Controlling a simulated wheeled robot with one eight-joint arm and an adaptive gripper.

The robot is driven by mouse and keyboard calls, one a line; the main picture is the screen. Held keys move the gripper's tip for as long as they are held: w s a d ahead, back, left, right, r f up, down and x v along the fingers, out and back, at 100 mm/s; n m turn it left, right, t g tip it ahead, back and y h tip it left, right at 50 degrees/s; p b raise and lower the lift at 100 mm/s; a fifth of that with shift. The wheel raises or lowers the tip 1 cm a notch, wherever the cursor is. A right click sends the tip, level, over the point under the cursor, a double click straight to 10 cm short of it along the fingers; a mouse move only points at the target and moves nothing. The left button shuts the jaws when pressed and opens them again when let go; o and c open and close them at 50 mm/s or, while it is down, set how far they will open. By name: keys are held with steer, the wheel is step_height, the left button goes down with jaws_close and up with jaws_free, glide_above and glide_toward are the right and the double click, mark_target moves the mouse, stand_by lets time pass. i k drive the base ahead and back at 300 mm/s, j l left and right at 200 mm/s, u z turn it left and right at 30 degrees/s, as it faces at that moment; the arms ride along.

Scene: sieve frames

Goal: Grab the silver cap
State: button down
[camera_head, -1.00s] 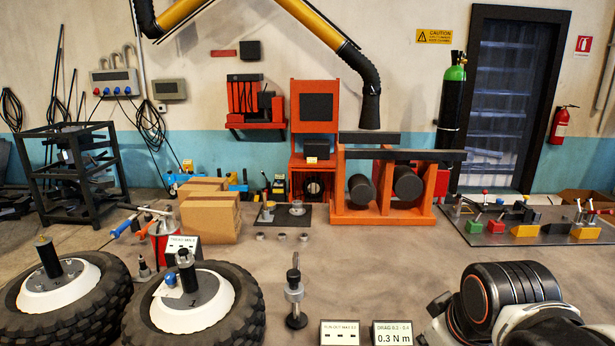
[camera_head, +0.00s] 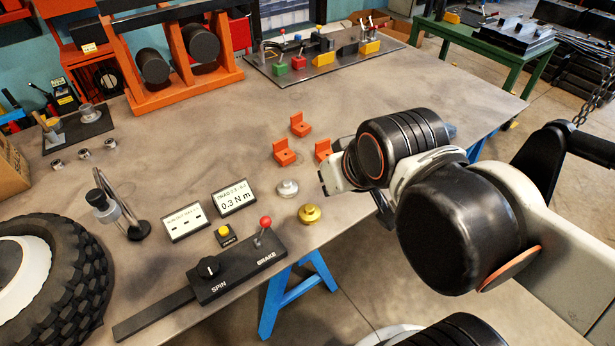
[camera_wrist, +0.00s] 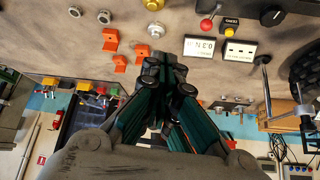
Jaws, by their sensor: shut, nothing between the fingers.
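The silver cap (camera_head: 287,188) is a small round knobbed piece standing on the bench, just behind a gold cap (camera_head: 310,213). In the wrist view the silver cap (camera_wrist: 156,29) sits near the top, just beyond my fingertips, with the gold cap (camera_wrist: 153,4) at the top edge. My gripper (camera_wrist: 164,68) is shut and empty, its fingertips together and apart from the cap. In the head view my arm is at the right of the cap, and the fingers cannot be made out clearly.
Orange brackets (camera_head: 283,152) stand behind the cap, close to my arm. Two display signs (camera_head: 234,197) and a spin/brake control box (camera_head: 237,268) are to its left. Two more small silvery pieces (camera_wrist: 103,17) show in the wrist view. The bench edge is near the gold cap.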

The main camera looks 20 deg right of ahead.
mark_target(287, 187)
steer(key=k+l+z, duration=0.2)
steer(key=l, duration=0.15)
steer(key=k+l+z, duration=0.2)
steer(key=l, duration=0.2)
steer(key=l+z, duration=0.2)
steer(key=l, duration=0.2)
